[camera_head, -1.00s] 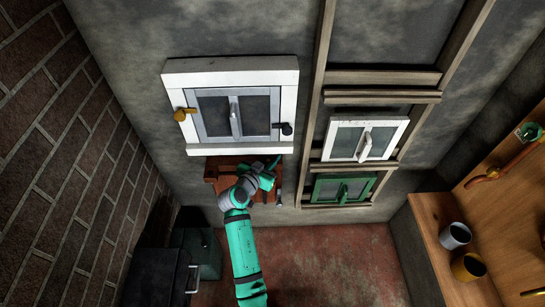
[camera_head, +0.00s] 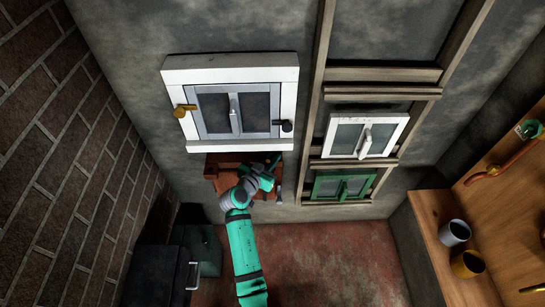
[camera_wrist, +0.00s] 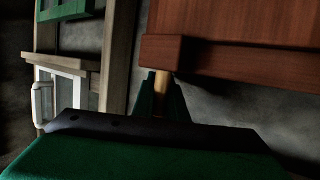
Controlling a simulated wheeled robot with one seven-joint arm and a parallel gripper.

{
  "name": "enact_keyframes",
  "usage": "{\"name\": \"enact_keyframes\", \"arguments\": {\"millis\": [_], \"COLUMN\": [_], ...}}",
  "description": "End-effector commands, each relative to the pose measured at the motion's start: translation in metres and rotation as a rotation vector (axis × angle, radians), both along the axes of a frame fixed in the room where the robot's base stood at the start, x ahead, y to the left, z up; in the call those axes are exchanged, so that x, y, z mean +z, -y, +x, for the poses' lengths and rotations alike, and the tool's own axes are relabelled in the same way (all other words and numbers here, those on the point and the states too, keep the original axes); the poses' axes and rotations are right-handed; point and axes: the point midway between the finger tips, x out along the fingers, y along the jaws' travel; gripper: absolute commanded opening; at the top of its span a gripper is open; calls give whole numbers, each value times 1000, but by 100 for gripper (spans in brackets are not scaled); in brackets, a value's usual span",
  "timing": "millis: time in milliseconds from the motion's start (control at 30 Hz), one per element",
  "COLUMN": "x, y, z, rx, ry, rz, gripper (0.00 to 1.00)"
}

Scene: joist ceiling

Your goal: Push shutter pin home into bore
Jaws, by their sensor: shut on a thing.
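The brown wooden shutter (camera_head: 222,162) hangs under the white window in the head view, partly covered by my arm. In the wrist view its rail (camera_wrist: 215,55) fills the upper right. My gripper (camera_head: 274,162) is at the shutter's right side. In the wrist view my gripper (camera_wrist: 160,88) is shut on a pale cylindrical pin (camera_wrist: 160,103), between its green fingers. The pin's far end meets the lower left end of the rail. The bore is hidden, and I cannot tell how deep the pin sits.
The white window (camera_head: 230,62) with a yellow catch (camera_head: 183,110) is just above the shutter. A wooden frame with a smaller white window (camera_head: 345,138) and a green window (camera_head: 328,188) stands to the right. Mugs (camera_head: 455,233) sit on a shelf far right.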

Motion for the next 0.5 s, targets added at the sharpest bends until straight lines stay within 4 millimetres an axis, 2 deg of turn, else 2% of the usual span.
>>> {"name": "enact_keyframes", "arguments": {"millis": [133,167,200,233,500], "x": [-5,-5,-5,-5,-6], "y": [0,0,0,0,2], "z": [0,0,0,0,-1], "rx": [0,0,0,0,-4], "ry": [-2,-1,-2,-2,-4], "rz": [1,2,1,1,1], "gripper": [0,19,29,34,34]}}
